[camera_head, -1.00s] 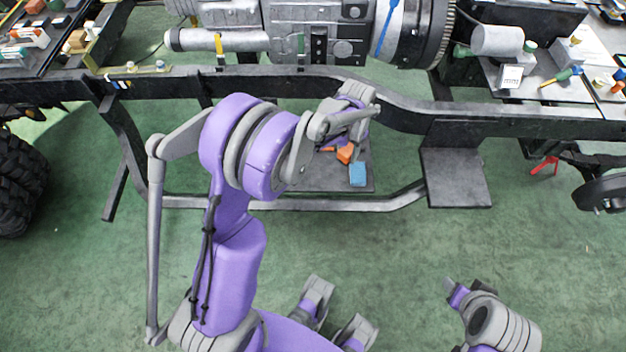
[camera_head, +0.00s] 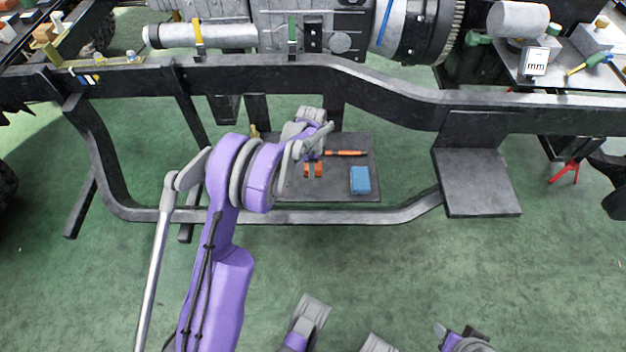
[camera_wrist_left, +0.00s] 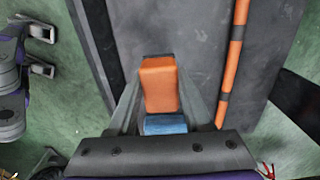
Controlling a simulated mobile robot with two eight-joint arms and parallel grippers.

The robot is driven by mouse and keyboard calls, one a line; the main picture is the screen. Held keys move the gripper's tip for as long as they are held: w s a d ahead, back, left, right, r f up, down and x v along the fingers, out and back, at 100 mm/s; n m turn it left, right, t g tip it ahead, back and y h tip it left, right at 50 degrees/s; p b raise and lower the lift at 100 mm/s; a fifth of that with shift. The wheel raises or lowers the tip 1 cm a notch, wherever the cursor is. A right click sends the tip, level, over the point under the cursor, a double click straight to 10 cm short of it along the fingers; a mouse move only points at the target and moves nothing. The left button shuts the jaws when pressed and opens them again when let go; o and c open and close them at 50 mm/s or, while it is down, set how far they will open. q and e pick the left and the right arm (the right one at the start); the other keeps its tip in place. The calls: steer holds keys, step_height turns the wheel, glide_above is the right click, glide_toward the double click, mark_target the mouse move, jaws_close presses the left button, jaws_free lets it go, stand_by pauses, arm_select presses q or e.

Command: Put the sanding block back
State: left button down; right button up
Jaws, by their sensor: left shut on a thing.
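The sanding block, an orange block with a dark grey edge (camera_head: 313,170), is held in my left gripper (camera_head: 312,165). In the left wrist view the orange block (camera_wrist_left: 160,86) sits between the two grey fingers of the left gripper (camera_wrist_left: 162,100). It is over the left part of a dark grey shelf plate (camera_head: 328,192) beneath the frame rail. I cannot tell whether it touches the plate.
A blue block (camera_head: 360,180) stands on the plate right of the gripper. An orange-handled tool (camera_head: 346,153) lies along its far side. The black chassis rail (camera_head: 390,95) runs above, and a lower bar (camera_head: 310,217) passes in front. A second plate (camera_head: 478,182) is bare.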

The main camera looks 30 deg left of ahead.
mark_target(312, 183)
arm_select(q)
steer(key=shift+f+b, duration=0.65)
steer(key=shift+f, duration=2.4)
steer(key=shift+f, duration=0.2)
steer(key=shift+c, duration=1.6)
jaws_free()
steer(key=shift+r, duration=0.15)
